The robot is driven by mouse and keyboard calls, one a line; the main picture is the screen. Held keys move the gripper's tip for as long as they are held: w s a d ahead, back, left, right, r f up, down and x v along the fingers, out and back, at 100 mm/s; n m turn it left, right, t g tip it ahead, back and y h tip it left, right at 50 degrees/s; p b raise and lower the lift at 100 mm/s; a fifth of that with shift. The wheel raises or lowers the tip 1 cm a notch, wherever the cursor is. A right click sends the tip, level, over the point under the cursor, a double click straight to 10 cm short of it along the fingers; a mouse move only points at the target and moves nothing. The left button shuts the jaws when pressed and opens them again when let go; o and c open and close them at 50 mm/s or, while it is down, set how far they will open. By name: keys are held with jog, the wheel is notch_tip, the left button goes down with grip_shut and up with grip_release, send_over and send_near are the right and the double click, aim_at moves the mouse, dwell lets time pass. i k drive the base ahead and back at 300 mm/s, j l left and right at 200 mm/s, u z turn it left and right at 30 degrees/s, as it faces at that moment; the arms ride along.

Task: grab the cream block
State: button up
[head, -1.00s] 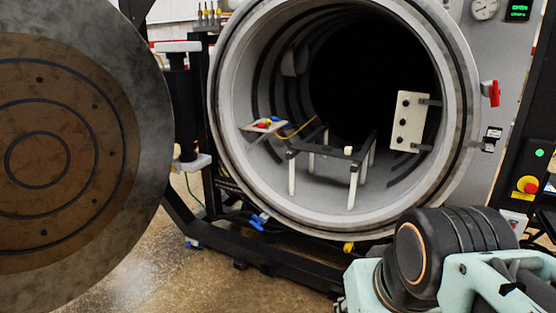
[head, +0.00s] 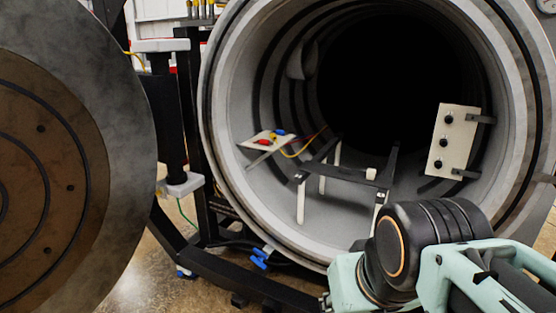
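The open furnace chamber (head: 226,100) is ahead. Inside it stands a dark rack (head: 345,176) on cream posts. A small cream piece (head: 381,196) shows at the rack's front right corner, partly hidden behind my arm; I cannot tell whether it is a separate block or the top of a post. My arm fills the lower right, in front of the chamber's rim. My gripper is not visible, so I cannot tell its opening or what it holds.
A cream panel with black knobs (head: 453,141) is fixed at the chamber's right. A cream plate (head: 268,142) with red, blue and yellow connectors juts from the left wall. The round door (head: 130,130) stands open at left. The rack top looks mostly bare.

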aim_at(371, 174)
jog(key=i+j+z, duration=0.1)
jog(key=i+z, duration=0.25)
jog(key=i+j+z, duration=0.35)
jog(key=i, duration=0.2)
jog(key=i+j+z, duration=0.1)
jog(key=i+z, duration=0.15)
jog(key=z, duration=0.2)
jog(key=i+j+z, duration=0.2)
jog(key=z, duration=0.25)
jog(key=i+j+z, duration=0.25)
jog(key=j+z, duration=0.3)
jog(key=l+z, duration=0.2)
jog(key=z, duration=0.2)
jog(key=j+u, duration=0.15)
jog(key=j, duration=0.25)
jog(key=i+j+u, duration=0.1)
jog(key=j, duration=0.25)
